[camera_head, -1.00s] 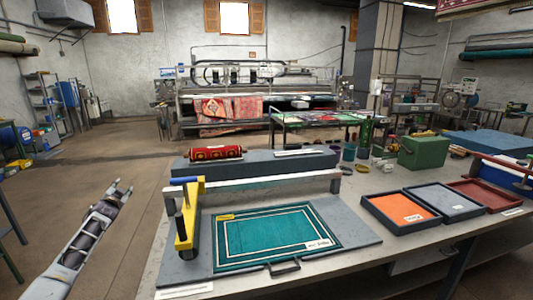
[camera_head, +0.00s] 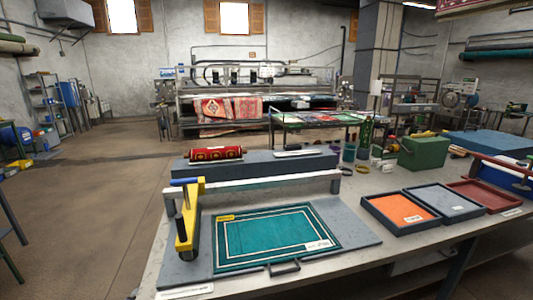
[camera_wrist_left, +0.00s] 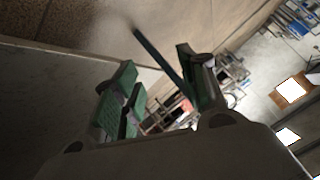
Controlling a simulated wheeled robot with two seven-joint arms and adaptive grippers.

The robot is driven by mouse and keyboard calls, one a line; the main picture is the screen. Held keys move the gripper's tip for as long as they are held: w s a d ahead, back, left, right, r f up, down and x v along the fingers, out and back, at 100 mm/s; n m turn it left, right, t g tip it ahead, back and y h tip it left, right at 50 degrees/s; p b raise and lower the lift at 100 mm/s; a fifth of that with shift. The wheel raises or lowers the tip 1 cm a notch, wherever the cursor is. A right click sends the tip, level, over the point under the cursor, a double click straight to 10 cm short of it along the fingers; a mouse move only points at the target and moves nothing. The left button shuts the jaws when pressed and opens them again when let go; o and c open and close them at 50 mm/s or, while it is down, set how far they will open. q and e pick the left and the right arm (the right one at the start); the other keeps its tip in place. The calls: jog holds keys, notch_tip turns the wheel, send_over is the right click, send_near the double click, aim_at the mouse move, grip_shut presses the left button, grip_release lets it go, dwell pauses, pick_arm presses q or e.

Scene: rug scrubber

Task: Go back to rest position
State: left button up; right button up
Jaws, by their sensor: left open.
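My left gripper (camera_wrist_left: 160,95) shows in the left wrist view with its two green-padded fingers apart and nothing between them. It is out of the head view. My right gripper is in neither view. On the workbench (camera_head: 345,270) in the head view, a teal bordered mat (camera_head: 275,238) lies flat on a grey scrubber base (camera_head: 345,222). A yellow carriage (camera_head: 190,220) with a blue handle stands at the left end of its metal rail (camera_head: 265,184).
A rolled red rug (camera_head: 216,153) lies on the grey block behind the rail. Orange (camera_head: 400,209), grey (camera_head: 444,202) and red (camera_head: 487,195) trays stand to the right, near a green box (camera_head: 422,152). The floor (camera_head: 85,220) left of the bench is clear.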

pick_arm(q)
jog(key=s+d+f+g+h, duration=0.1)
jog(key=s+d+f, duration=0.3)
jog(key=s+f, duration=0.5)
jog(key=s+d+f+g, duration=0.2)
jog(key=s+d+f, duration=0.2)
jog(key=s+f, duration=0.45)
jog(key=s+d+f+g+h, duration=0.1)
jog(key=s+d+f, duration=0.4)
jog(key=s, duration=0.6)
jog(key=s+d+f+g, duration=0.1)
jog(key=s+d+f, duration=0.1)
jog(key=s, duration=0.9)
jog(key=s+d+f+g, duration=0.2)
jog(key=s+f, duration=0.2)
jog(key=s, duration=0.6)
jog(key=s+d+f+g, duration=0.1)
jog(key=s+f, duration=0.2)
jog(key=s, duration=0.8)
jog(key=shift+s+d+f+p, duration=0.3)
jog(key=shift+d+p, duration=0.1)
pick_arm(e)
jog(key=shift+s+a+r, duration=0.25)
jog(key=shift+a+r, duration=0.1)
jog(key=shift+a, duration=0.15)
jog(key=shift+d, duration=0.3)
